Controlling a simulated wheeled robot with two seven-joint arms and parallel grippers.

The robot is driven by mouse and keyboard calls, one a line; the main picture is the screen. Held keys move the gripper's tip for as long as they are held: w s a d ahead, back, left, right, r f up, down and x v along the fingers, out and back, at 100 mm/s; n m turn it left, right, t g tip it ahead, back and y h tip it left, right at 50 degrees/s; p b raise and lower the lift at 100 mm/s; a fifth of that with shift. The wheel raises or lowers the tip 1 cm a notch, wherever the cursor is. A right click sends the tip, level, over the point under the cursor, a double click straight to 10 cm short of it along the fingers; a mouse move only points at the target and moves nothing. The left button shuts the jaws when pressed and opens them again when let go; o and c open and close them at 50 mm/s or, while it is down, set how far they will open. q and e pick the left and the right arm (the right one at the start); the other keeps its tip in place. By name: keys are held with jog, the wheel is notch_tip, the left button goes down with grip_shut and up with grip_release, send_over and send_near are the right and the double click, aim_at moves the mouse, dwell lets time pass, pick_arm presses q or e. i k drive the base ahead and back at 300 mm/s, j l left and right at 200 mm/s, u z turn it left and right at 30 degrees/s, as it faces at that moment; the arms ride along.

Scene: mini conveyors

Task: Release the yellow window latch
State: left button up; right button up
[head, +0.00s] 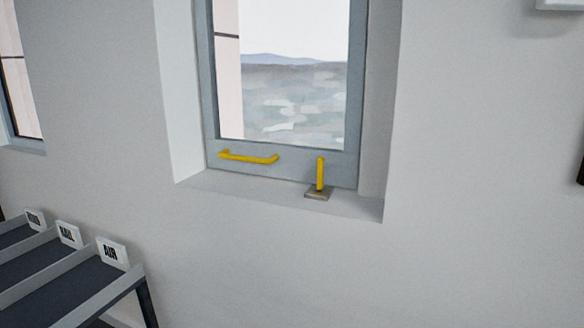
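The yellow window latch (320,173) stands upright on a small grey-brown base plate (317,194) on the window sill. It is in front of the lower right part of the grey window frame (285,162). A yellow bar handle (248,157) is fixed across the lower left part of the same frame. The window looks shut in its recess. Neither of my grippers shows in the head view.
Small conveyors with dark belts (62,292) stand at the lower left, with white labels such as AIR (112,252) at their ends. The white sill (240,191) is otherwise bare. A second window (20,90) is at the left edge. The wall below the sill is clear.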

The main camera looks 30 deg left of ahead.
aim_at(320, 162)
jog(key=j+z, duration=0.1)
jog(key=j, duration=0.45)
jog(key=k+j, duration=0.1)
jog(key=j, duration=0.4)
jog(key=j+z, duration=0.15)
jog(key=j, duration=0.4)
jog(key=k+j+z, duration=0.1)
jog(key=j, duration=0.45)
jog(key=k, duration=0.05)
